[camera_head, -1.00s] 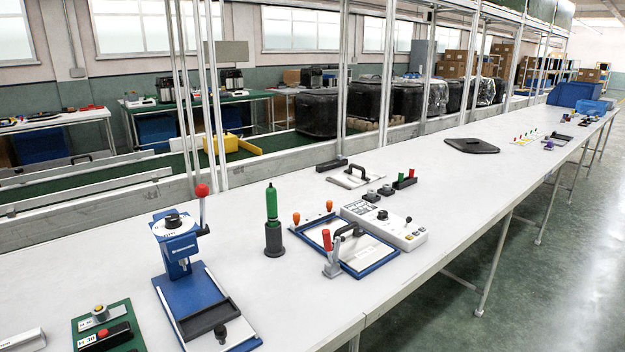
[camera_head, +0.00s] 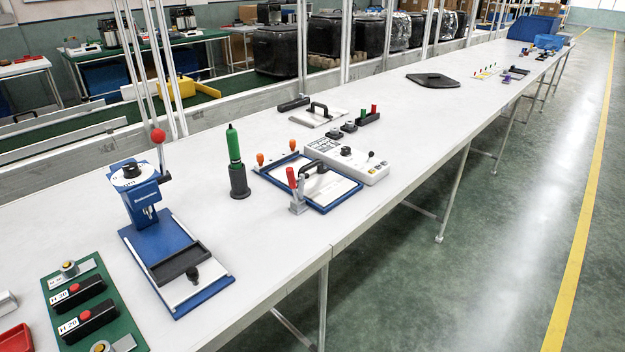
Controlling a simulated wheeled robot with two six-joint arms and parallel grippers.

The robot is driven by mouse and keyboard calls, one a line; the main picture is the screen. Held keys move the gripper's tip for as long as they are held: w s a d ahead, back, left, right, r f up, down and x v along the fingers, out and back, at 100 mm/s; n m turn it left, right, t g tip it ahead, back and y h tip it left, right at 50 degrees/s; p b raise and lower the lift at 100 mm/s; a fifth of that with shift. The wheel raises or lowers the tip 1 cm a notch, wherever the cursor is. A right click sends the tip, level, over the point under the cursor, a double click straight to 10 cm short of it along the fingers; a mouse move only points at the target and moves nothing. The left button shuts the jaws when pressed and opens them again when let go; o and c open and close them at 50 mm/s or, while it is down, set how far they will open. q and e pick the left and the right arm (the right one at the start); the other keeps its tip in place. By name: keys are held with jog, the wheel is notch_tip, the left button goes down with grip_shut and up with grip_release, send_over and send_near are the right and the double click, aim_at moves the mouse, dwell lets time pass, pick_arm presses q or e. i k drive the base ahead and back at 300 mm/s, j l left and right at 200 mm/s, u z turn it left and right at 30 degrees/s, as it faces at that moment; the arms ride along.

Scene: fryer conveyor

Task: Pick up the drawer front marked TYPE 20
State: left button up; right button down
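No marking that reads TYPE 20 can be made out on any panel. One pale panel with a black bow handle (camera_head: 306,121) lies flat on the long white table, towards its back edge. A second white panel with a dark handle (camera_head: 340,188) lies inside a blue frame (camera_head: 322,211) nearer the front edge. A red-handled clamp (camera_head: 298,203) stands at that frame's front left corner, and orange knobs stand at its back. Neither of my grippers is in view.
A blue press (camera_head: 150,207) with a red-knobbed lever and a green bottle in a dark holder (camera_head: 239,182) stand on the left. A green board (camera_head: 72,262) holds black blocks with labels. A white control box (camera_head: 357,167) is beside the frame. The floor on the right is clear.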

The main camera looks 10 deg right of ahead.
aim_at(323, 186)
jog(key=i+l+u, duration=0.1)
jog(key=l, duration=0.25)
jog(key=i+l, duration=0.25)
jog(key=i+l+u, duration=0.15)
jog(key=l, duration=0.3)
jog(key=i+l, duration=0.15)
jog(key=l, duration=0.2)
jog(key=i+u, duration=0.05)
